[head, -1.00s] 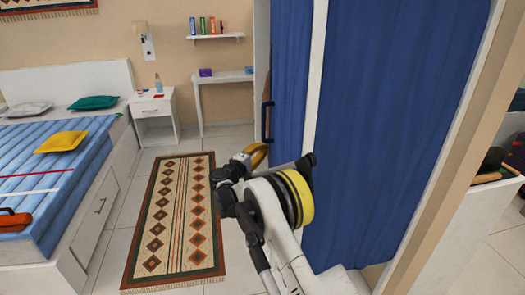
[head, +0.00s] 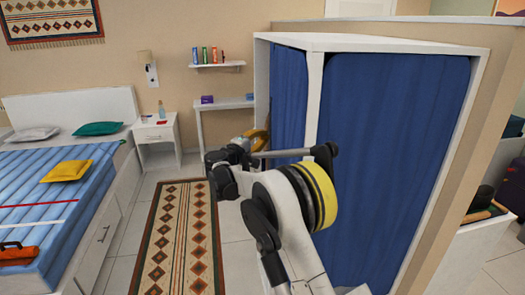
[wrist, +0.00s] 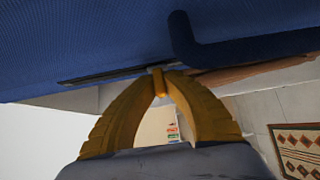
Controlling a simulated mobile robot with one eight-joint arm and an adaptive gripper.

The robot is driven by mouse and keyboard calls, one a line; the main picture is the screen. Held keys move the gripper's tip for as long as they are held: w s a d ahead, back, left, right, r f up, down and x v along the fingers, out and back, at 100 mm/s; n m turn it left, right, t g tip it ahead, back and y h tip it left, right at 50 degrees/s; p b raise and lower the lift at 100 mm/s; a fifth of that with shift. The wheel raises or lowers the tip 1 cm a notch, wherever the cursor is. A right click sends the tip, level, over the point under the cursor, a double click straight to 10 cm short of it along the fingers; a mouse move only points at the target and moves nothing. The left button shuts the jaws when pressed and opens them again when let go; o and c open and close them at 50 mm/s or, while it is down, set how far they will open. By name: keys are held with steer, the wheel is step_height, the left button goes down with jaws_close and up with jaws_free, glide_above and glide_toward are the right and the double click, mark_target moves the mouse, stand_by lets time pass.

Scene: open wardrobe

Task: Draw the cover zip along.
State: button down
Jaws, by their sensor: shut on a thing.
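The blue cover (head: 390,150) hangs over the sides of a tall white-framed wardrobe (head: 390,41). In the wrist view the blue cloth (wrist: 80,45) fills the top of the picture, with a dark slit, likely the zip line (wrist: 100,75), along its edge. My gripper (head: 260,139) is at the wardrobe's far left edge, partly hidden by my arm. The pull is too small to make out in the head view.
A bed (head: 50,190) stands at the left, with a patterned rug (head: 180,240) on the floor between.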

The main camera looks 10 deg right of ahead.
step_height(320, 180, up, 14)
steer(key=p, duration=0.5)
steer(key=shift+p, duration=0.35)
steer(key=shift+w, duration=0.1)
steer(key=c, duration=1.5)
jaws_free()
steer(key=shift+o, duration=0.2)
steer(key=shift+f, duration=0.1)
steer(key=v, duration=1.2)
